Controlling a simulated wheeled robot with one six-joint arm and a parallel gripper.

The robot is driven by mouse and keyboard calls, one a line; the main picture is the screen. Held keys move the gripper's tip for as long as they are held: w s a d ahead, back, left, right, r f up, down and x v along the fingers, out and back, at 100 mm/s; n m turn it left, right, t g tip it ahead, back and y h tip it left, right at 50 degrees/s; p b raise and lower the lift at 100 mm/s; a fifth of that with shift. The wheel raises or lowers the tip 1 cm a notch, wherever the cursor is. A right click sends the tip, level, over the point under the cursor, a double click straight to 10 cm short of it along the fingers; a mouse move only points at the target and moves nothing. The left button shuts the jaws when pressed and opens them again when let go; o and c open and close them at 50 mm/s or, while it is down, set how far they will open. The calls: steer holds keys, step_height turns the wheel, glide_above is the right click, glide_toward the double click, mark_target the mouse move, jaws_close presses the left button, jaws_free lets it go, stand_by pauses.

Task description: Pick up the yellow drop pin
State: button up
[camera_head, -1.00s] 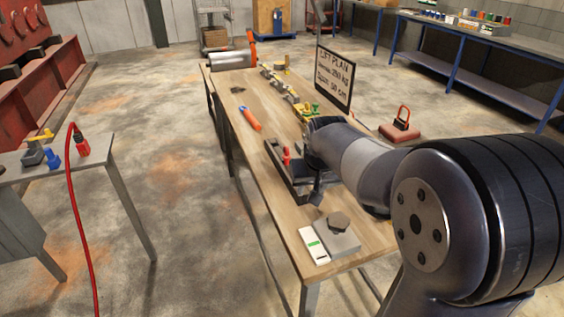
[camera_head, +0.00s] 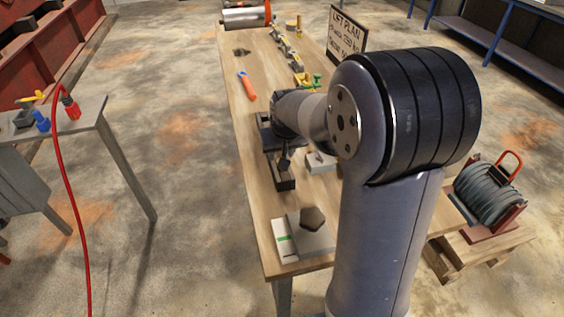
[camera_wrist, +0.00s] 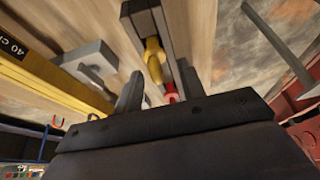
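In the wrist view a yellow pin (camera_wrist: 154,60) sits in a long dark holder (camera_wrist: 178,30), with a red piece (camera_wrist: 172,94) beside it, nearer my gripper. My gripper (camera_wrist: 160,92) is open, with one finger on each side of the holder. The yellow pin lies beyond the fingertips and nothing is visibly held. In the head view my gripper (camera_head: 285,160) is over the dark holder (camera_head: 284,184) on the wooden bench. The yellow pin is hidden there by my arm. I cannot tell whether the fingers touch the holder.
On the bench (camera_head: 262,215) are a grey block with a dark knob (camera_head: 312,232), a white box (camera_head: 284,240), an orange-and-blue tool (camera_head: 246,86) and a sign (camera_head: 347,32). A yellow bar (camera_wrist: 50,85) lies left in the wrist view. A hose reel (camera_head: 488,192) stands at right.

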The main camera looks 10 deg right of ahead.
steer(key=f, duration=0.1)
steer(key=w+f, duration=0.1)
steer(key=f, duration=0.1)
steer(key=shift+w+d+p, duration=0.3)
steer(key=shift+w+d, duration=0.05)
steer(key=shift+w+f, duration=0.3)
steer(key=shift+f, duration=0.3)
